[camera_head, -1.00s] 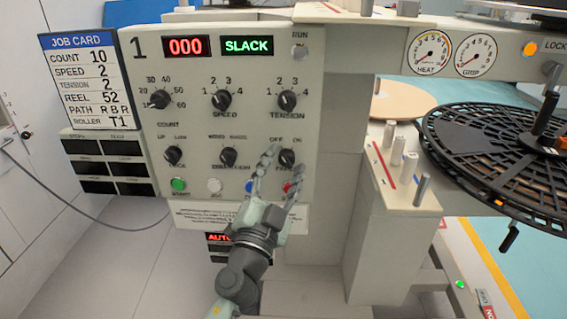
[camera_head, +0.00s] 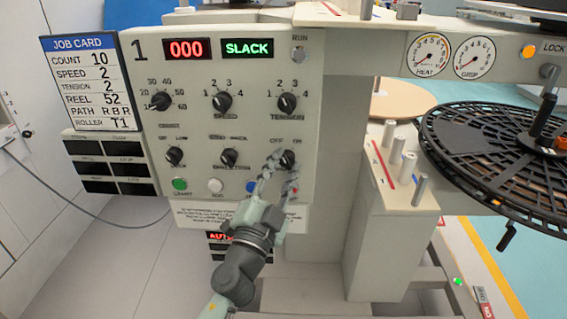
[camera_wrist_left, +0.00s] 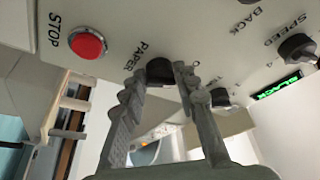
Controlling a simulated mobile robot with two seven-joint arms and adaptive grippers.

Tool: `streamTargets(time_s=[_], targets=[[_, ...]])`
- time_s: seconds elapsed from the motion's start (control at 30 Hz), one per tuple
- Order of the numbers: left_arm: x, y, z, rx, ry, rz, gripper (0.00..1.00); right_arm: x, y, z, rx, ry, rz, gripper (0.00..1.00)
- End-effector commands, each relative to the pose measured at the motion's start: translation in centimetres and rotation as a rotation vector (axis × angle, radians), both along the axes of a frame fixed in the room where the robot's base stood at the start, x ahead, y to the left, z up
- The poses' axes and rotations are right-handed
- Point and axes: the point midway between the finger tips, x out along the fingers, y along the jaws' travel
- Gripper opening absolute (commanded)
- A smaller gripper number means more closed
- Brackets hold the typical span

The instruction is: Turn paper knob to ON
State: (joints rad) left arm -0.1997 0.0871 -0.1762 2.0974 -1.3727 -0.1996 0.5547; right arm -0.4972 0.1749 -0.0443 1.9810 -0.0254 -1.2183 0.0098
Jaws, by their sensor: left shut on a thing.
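The paper knob (camera_head: 287,158) is a black rotary knob at the right end of the lower knob row on the white control panel (camera_head: 150,60). OFF is printed at its upper left and ON at its upper right. My left gripper (camera_head: 282,166) reaches up from below and is shut on this knob. In the left wrist view, the black knob (camera_wrist_left: 160,71) sits between the two fingertips of my gripper (camera_wrist_left: 158,75), by the word PAPER. Which mark its pointer faces is not clear. My right gripper is not in view.
The red STOP button (camera_wrist_left: 87,44) is near the fingers. The tension knob (camera_head: 287,103) is just above. A green start button (camera_head: 180,184) is at lower left. The displays read 000 (camera_head: 186,48) and SLACK (camera_head: 247,45). A black reel (camera_head: 480,150) is at right.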

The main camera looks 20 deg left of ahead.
Motion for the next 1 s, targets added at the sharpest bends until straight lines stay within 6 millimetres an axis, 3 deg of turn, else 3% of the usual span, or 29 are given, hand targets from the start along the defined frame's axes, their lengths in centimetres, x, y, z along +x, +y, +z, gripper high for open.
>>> streamTargets(time_s=[0.23, 0.3, 0.43, 1.0], targets=[[0.0, 0.1, 0.6, 0.191, 0.055, -0.004, 0.01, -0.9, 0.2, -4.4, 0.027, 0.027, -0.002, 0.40], [-0.1, 0.1, 0.6, 0.256, 0.072, -0.004, 0.01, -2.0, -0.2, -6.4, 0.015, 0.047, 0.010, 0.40], [-0.1, 0.2, 0.5, 0.374, 0.105, -0.004, 0.01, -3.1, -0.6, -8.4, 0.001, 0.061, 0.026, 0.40], [-0.1, 0.2, 0.7, 0.812, 0.232, -0.001, 0.01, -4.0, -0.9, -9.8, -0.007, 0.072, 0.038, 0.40]])
